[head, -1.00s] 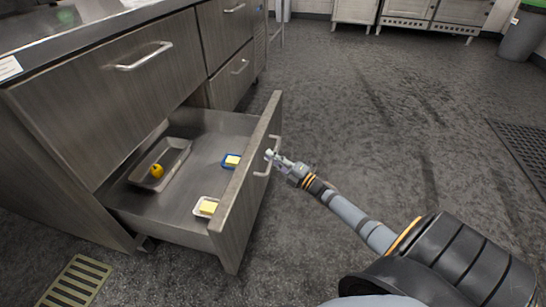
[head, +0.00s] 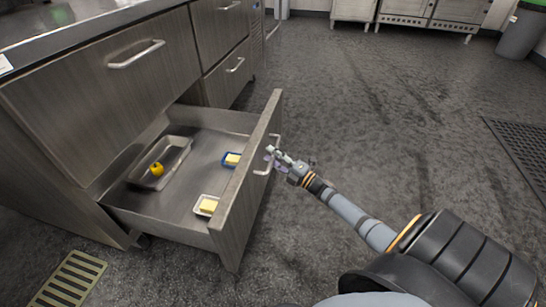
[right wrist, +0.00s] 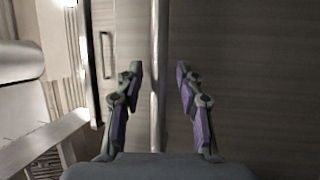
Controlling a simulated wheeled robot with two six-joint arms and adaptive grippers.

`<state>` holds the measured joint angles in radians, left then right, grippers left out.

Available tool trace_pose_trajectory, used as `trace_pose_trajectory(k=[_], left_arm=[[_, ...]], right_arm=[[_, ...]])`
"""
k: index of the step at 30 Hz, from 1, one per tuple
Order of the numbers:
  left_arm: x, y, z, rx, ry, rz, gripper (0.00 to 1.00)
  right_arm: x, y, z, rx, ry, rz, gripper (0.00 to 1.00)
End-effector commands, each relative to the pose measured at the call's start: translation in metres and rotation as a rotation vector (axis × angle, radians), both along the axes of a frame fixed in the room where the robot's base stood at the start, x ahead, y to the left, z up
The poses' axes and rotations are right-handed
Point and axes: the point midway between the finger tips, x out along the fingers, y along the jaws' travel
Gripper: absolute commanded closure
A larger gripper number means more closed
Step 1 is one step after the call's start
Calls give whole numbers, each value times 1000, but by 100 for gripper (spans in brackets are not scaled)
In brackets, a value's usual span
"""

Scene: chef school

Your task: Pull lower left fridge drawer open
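The lower left fridge drawer (head: 232,205) stands well out from the grey metal unit. Its inside and front panel show in the head view. Its bar handle (head: 262,173) is on the outer face of the front. My right gripper (head: 271,154) is at this handle. In the right wrist view the two fingers of the right gripper (right wrist: 159,75) are spread, with the handle bar (right wrist: 157,35) between them and gaps on both sides. Whether the fingers touch the bar elsewhere cannot be told. My left gripper is not in view.
The drawer holds a tray (head: 178,150) with a yellow item (head: 157,169), a blue dish (head: 228,163) and a white dish (head: 203,212) with yellow blocks. The closed upper drawer (head: 110,95) is above. The floor (head: 380,120) to the right is clear.

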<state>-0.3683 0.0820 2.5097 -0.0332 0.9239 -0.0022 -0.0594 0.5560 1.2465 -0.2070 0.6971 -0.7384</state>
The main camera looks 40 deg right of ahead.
Motion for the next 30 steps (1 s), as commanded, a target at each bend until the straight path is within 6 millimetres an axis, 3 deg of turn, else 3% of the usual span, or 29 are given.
trace_pose_trajectory(k=[8, 11, 21, 30], left_arm=[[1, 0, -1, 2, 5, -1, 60], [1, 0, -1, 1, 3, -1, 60], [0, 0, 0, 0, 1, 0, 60], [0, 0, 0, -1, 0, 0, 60]], right_arm=[[-4, -1, -1, 0, 1, 1, 63], [-17, -5, -5, -3, 4, 1, 63], [-91, -29, -18, -2, 5, 1, 63], [-113, -36, -21, 0, 0, 1, 63]])
